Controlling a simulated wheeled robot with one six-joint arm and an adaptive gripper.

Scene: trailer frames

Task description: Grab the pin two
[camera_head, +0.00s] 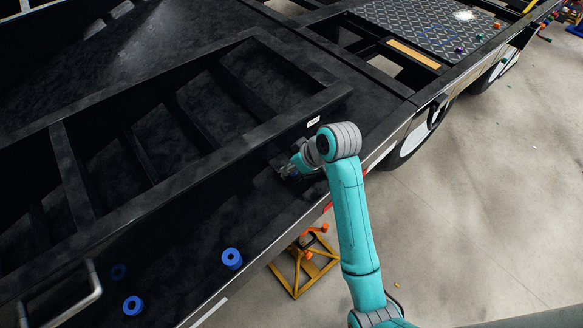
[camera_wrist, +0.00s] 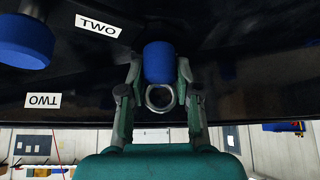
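A blue pin with a metal ring (camera_wrist: 159,62) stands between the two fingers of my gripper (camera_wrist: 159,66) in the wrist view. The fingers are spread on both sides of the pin, with narrow dark gaps beside it, so no firm grip shows.
Another blue cylinder (camera_wrist: 24,42) is at the wrist view's upper left. Blue round pieces (camera_head: 232,258) and (camera_head: 133,305) sit on the trailer's lower ledge in the head view. A raised black beam (camera_head: 205,170) runs beside my gripper. An orange stand (camera_head: 300,268) is on the floor below the edge.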

